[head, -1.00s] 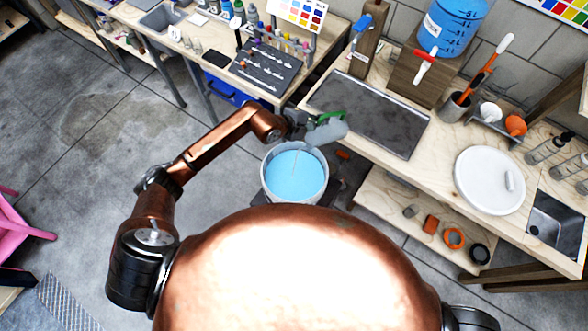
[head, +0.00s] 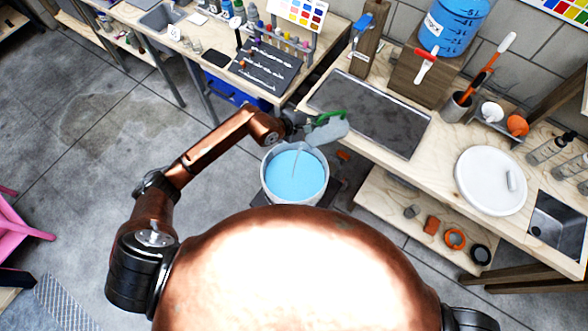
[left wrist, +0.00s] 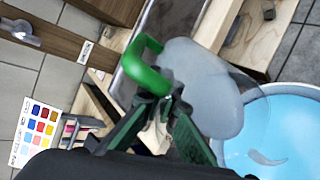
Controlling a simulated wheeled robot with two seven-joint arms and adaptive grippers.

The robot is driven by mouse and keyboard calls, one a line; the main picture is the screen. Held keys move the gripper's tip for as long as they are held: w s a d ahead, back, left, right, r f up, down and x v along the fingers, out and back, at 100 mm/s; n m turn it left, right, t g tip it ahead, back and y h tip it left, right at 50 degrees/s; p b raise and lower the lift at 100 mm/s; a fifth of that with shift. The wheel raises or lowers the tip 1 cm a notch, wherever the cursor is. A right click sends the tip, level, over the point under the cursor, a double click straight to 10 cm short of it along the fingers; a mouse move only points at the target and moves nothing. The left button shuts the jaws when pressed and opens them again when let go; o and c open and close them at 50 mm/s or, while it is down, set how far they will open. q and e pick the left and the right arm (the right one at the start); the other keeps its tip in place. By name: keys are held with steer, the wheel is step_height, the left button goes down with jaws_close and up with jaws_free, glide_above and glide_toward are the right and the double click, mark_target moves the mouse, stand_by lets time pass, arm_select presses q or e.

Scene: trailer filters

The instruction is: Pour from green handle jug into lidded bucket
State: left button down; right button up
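The jug (head: 328,132) has a grey, translucent body and a green handle; it also shows in the left wrist view (left wrist: 205,85). My left gripper (head: 303,125) is shut on the green handle, and its fingers (left wrist: 163,100) meet the handle in the left wrist view. The jug is tilted, with its mouth over the open bucket (head: 266,183). The white-rimmed bucket holds light blue liquid (head: 295,177). A thin pale streak runs below the jug toward the liquid. The jug's contents are hard to see. My right gripper is out of view.
A round white lid (head: 480,185) with a grip lies on the right workbench. A dark tray (head: 375,115) lies on the bench beside the jug. A blue water container (head: 452,28) stands behind on a wooden block. Clear floor lies left of my arm.

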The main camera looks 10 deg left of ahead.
arm_select(q)
steer(key=shift+s+a+t+b, duration=0.15)
steer(key=shift+t+b, duration=0.25)
steer(key=shift+b, duration=0.35)
stand_by(1.3)
